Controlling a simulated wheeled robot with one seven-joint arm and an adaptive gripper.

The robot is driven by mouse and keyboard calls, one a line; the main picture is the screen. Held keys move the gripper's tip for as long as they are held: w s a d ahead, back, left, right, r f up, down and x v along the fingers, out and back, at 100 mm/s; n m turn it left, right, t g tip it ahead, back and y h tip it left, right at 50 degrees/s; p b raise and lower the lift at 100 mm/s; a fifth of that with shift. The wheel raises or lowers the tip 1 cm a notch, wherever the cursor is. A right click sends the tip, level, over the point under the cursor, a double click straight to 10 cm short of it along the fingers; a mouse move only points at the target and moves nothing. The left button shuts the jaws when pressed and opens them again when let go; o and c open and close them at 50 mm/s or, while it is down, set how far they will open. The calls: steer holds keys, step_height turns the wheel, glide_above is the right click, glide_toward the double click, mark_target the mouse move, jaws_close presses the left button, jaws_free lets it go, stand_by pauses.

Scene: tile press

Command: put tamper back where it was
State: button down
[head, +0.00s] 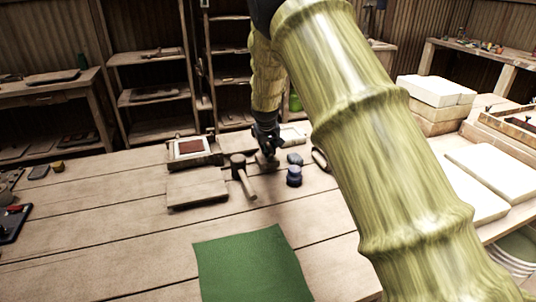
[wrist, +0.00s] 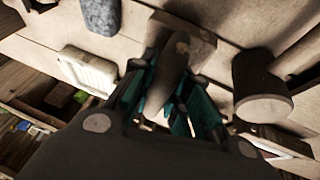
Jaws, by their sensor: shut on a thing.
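The tamper (wrist: 172,68) is between the teal-lined fingers of my gripper (wrist: 168,112) in the wrist view; its handle runs between them and its wider end lies beyond the fingertips, close to the tabletop. Whether it touches the table is unclear. In the head view my gripper (head: 267,145) is shut on it over the back part of the table, and the tamper (head: 268,161) is small and dark, largely hidden. A mallet (head: 239,164) lies just left of it; its dark head (wrist: 262,88) shows at right in the wrist view.
A white block (wrist: 88,70) lies behind. A framed reddish tile (head: 190,148) and a wooden board (head: 197,191) are left. A green mat (head: 250,265) lies in front; the left table middle is clear.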

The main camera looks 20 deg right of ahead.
step_height(320, 180, down, 2)
steer(key=shift+f, duration=0.25)
steer(key=c, duration=1.4)
jaws_free()
steer(key=shift+o, duration=0.2)
steer(key=v, duration=1.2)
steer(key=shift+a, duration=0.1)
